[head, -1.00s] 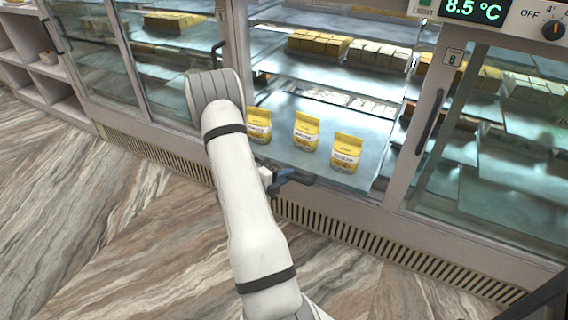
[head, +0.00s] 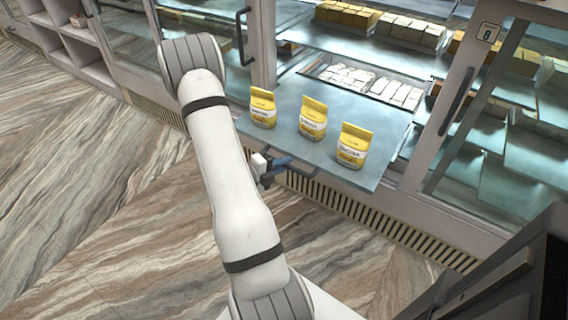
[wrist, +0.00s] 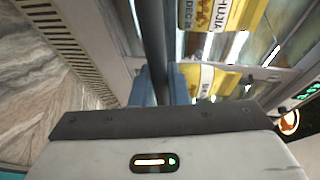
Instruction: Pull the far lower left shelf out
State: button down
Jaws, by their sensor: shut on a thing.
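The lower shelf (head: 287,135) is a grey sheet that sticks out of the open case front over the floor, with its front edge past the vent grille. Three yellow bags stand upright on it: left (head: 263,108), middle (head: 312,118) and right (head: 353,146). My gripper (head: 272,170) is at the shelf's front edge, partly hidden behind my arm. In the wrist view its two fingers (wrist: 158,86) are closed around a dark handle bar (wrist: 154,40). Yellow bags also show there, at the top and right.
A door with a dark handle (head: 456,95) stands right of the opening. The marble-patterned floor (head: 90,200) is clear at the left.

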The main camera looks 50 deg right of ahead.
jog(key=c, duration=1.6)
grip_release()
jog(key=shift+d+f, duration=0.1)
jog(key=shift+c, duration=0.2)
jog(key=shift+o, duration=1.2)
jog(key=shift+s, duration=0.1)
jog(key=p+v, duration=0.1)
jog(key=v, duration=0.7)
